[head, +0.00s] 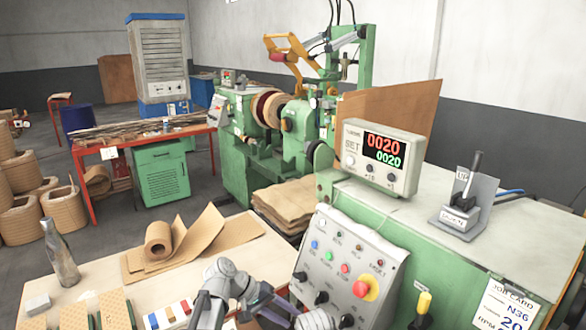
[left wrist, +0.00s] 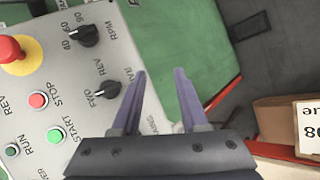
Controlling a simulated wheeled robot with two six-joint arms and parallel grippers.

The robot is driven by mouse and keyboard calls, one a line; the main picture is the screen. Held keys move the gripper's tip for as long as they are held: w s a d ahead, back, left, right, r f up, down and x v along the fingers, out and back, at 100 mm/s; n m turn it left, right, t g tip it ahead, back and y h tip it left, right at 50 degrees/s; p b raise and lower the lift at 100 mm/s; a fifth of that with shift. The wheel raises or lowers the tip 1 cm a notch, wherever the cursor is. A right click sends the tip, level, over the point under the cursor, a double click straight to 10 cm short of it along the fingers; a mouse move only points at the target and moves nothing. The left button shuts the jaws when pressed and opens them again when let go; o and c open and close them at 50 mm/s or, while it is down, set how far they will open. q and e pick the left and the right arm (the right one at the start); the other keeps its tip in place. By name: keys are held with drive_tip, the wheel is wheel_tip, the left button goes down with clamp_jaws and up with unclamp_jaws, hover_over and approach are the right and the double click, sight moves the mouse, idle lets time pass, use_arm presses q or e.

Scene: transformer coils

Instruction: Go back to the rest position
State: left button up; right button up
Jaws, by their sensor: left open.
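My left arm (head: 222,287) shows at the bottom of the head view, in front of the control panel (head: 340,262). In the left wrist view my left gripper (left wrist: 162,100) is open, with two purple fingers apart and nothing between them. The fingers lie over the edge of the control panel (left wrist: 62,60) and the green machine side (left wrist: 185,45). The FWD/REV knob (left wrist: 106,89) is just left of the left finger. I cannot tell whether the fingers touch the panel. My right gripper is not in view.
A display (head: 382,155) reads 0020 in red and green. A lever switch (head: 466,195) stands on the green cabinet. The wooden table (head: 100,278) bears a brown paper roll (head: 160,240) and a grey bottle (head: 60,255). A job card (head: 505,308) hangs at the lower right.

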use_arm(q)
drive_tip(key=s+a+f+m+y+p, duration=0.1)
drive_tip(key=s+a+m+y, duration=0.1)
drive_tip(key=s+y, duration=0.3)
drive_tip(key=s+a+f+m+y+p, duration=0.1)
drive_tip(key=s+y, duration=0.4)
drive_tip(key=s, duration=0.6)
drive_tip(key=shift+a+f+m+g+y, duration=0.4)
drive_tip(key=shift+f+m, duration=0.3)
drive_tip(key=shift+m, duration=0.4)
